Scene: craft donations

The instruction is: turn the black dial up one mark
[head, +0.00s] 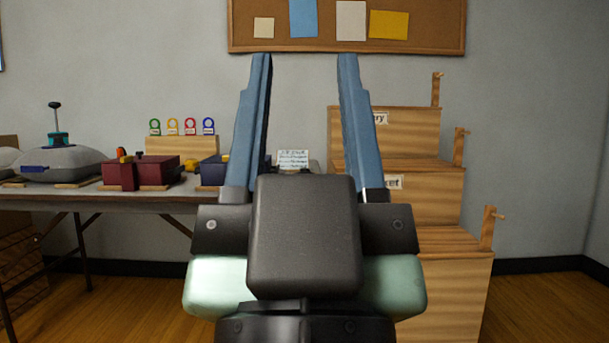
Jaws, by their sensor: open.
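My gripper (304,56) fills the middle of the head view. Its two long blue fingers point away from me and stand wide apart, with nothing between the tips. I cannot make out a black dial in this view. My gripper and its dark body hide part of the table's right end and whatever stands there. A small white card with lines of writing (293,159) shows between the fingers, behind the gripper; the writing is too small to read.
A table (95,203) at left bears a grey rounded device (62,164), a dark red box (157,169), a partly hidden blue box (211,172) and a wooden block with several coloured rings (186,149). Stepped wooden boxes (440,265) stand at right. A corkboard (437,30) hangs above.

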